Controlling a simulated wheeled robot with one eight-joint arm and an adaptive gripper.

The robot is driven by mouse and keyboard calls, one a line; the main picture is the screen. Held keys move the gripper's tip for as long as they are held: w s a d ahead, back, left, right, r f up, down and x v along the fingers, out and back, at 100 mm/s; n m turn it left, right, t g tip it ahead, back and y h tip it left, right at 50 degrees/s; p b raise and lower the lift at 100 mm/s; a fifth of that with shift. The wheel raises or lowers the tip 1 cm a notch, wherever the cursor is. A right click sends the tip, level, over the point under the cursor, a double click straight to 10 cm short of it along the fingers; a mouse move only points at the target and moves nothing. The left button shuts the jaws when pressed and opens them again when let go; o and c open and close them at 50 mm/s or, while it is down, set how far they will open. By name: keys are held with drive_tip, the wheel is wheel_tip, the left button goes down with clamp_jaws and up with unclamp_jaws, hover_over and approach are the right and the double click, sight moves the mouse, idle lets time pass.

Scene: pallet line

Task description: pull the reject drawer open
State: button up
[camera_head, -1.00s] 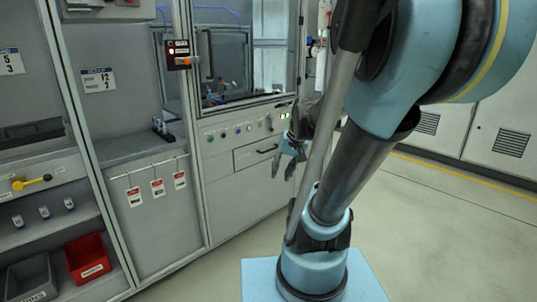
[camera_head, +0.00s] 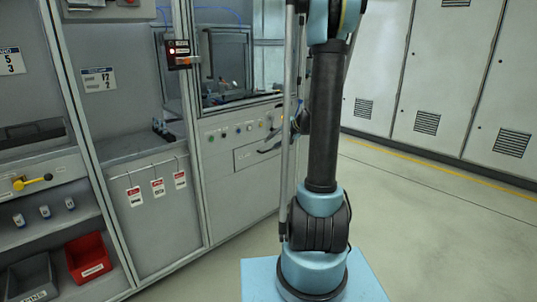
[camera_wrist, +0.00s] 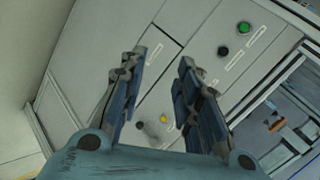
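The reject drawer (camera_head: 247,157) is a flat grey front below the row of buttons in the head view. It looks shut, flush with the cabinet. My arm hides its right end. In the wrist view the drawer front (camera_wrist: 152,68) lies beyond and between my fingers, with a dark gap line along one edge. My gripper (camera_wrist: 160,60) is open, with nothing visible between its two blue-grey fingers. In the head view it is largely hidden by my arm, close to the drawer's right part. I cannot make out the handle clearly, nor whether a finger touches it.
A green button (camera_wrist: 244,27), a black knob (camera_wrist: 224,51) and a yellow button (camera_wrist: 163,118) sit beside the drawer. Red tags (camera_head: 158,187) hang from a rail to its left. A red bin (camera_head: 88,257) stands lower left. Floor in front of the cabinet is clear.

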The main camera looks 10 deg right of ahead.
drive_tip(key=w+d+f+m+t+y, duration=0.1)
drive_tip(key=w+d+f+m+t, duration=0.2)
drive_tip(key=w+d+f, duration=0.45)
drive_tip(key=w+d+f+m+t+y, duration=0.1)
drive_tip(key=w+d+f+m+t, duration=0.2)
drive_tip(key=w+f, duration=0.6)
drive_tip(key=shift+n, duration=0.3)
drive_tip(key=x, duration=1.1)
drive_tip(key=w+d+x, duration=0.1)
drive_tip(key=x, duration=0.5)
drive_tip(key=shift+r, duration=0.35)
